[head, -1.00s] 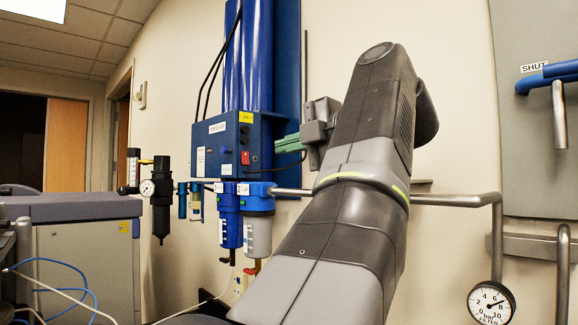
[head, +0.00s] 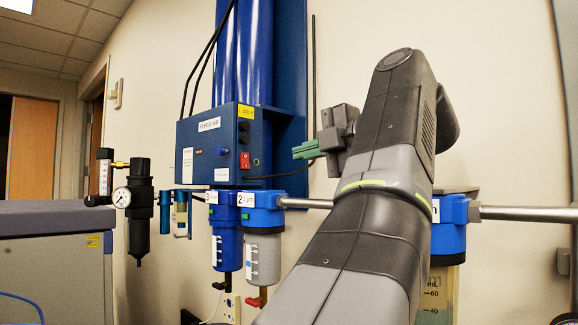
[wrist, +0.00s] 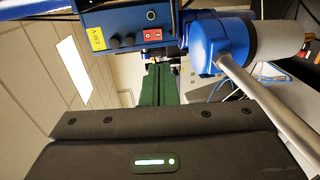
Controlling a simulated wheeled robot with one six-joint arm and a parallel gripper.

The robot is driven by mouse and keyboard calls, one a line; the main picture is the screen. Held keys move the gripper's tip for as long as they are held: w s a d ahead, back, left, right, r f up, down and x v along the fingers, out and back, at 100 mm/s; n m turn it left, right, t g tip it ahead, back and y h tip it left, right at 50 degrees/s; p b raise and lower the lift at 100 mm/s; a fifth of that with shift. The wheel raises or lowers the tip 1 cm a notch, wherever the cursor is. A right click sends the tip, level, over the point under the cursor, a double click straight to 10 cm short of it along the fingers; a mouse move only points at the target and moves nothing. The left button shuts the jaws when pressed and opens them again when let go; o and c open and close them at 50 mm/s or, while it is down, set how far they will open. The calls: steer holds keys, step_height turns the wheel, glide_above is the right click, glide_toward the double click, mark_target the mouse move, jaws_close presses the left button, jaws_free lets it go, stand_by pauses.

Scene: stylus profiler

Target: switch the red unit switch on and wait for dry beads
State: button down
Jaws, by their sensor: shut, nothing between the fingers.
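The blue purge air box (head: 208,168) hangs on the wall in front of blue columns. Its small red switch (head: 245,160) sits low on the front face and also shows in the wrist view (wrist: 152,35). I cannot tell which way the rocker is pressed. A small round pale spot (wrist: 151,15) with a dark ring is beside the switch; whether it shows beads is too small to tell. My gripper (head: 295,151) has green fingers, shut and empty, just right of the box and apart from the switch. The green fingers (wrist: 152,88) point toward the box in the wrist view.
Blue-topped filter bowls (head: 263,216) hang below the box, with a metal pipe (head: 305,203) running right. A black regulator with a gauge (head: 121,197) is at the left. A grey cabinet (head: 50,265) stands at the lower left.

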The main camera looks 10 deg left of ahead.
mark_target(247, 167)
steer(key=shift+w+a, duration=0.1)
steer(key=shift+a, duration=0.05)
steer(key=p+x, duration=0.4)
steer(key=x, duration=0.8)
steer(key=shift+w+a+p, duration=0.15)
steer(key=shift+a+p, duration=0.05)
steer(key=shift+p, duration=0.15)
steer(key=shift+w+a+f, duration=0.1)
steer(key=shift+w+a, duration=0.25)
steer(key=shift+a, duration=0.1)
